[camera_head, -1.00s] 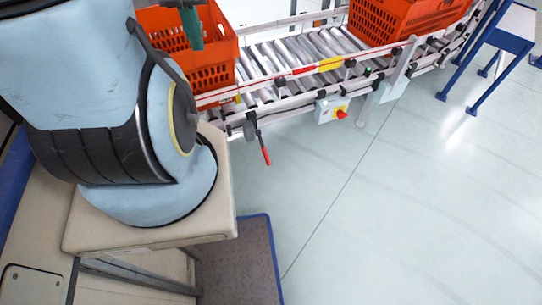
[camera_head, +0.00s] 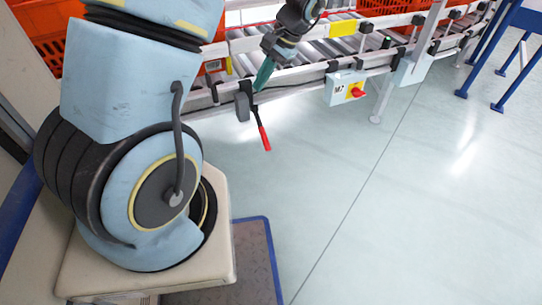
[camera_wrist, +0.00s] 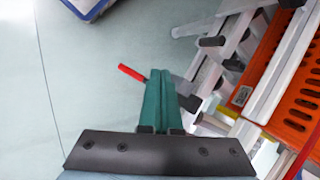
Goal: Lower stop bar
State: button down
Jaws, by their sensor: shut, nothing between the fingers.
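The stop bar's lever with a red grip (camera_head: 264,138) hangs down from a dark bracket on the near side of the roller conveyor, in the head view. The red grip also shows in the wrist view (camera_wrist: 132,72), just left of my fingertips. My gripper (camera_head: 264,74) has green fingers pressed together and empty. It is close above the lever's bracket in the head view. In the wrist view the shut fingers (camera_wrist: 161,76) point toward the lever; part of the lever is hidden behind them. I cannot tell whether they touch it.
The roller conveyor's near rail (camera_head: 300,72) runs across the top. An orange tote (camera_head: 215,62) stands on it at the left, partly hidden by my arm. Open floor lies in front.

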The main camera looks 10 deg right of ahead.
aim_at(262, 130)
jog(key=w+d+f+m+t+y+b, duration=0.1)
jog(key=d+f+b, duration=0.4)
jog(key=f, duration=0.5)
jog(key=w+d+f+m+t+y+b, duration=0.1)
jog(key=d+f+m+t+b, duration=0.1)
jog(key=d+f+b, duration=0.3)
notch_tip(262, 130, down, 6)
jog(key=b, duration=0.4)
jog(key=shift+d+m+t+y, duration=0.2)
jog(key=shift+m+t+y, duration=0.1)
jog(key=shift+m+y, duration=0.1)
jog(key=b+x, duration=0.5)
jog(key=x, duration=0.6)
jog(key=shift+s+a+r+b, duration=0.1)
jog(key=shift+s+r+b, duration=0.3)
jog(key=shift+s+r, duration=0.4)
jog(key=shift+s+r+b, duration=0.35)
jog(key=shift+s+r, duration=0.2)
jog(key=shift+r, duration=0.5)
jog(key=shift+r, duration=0.15)
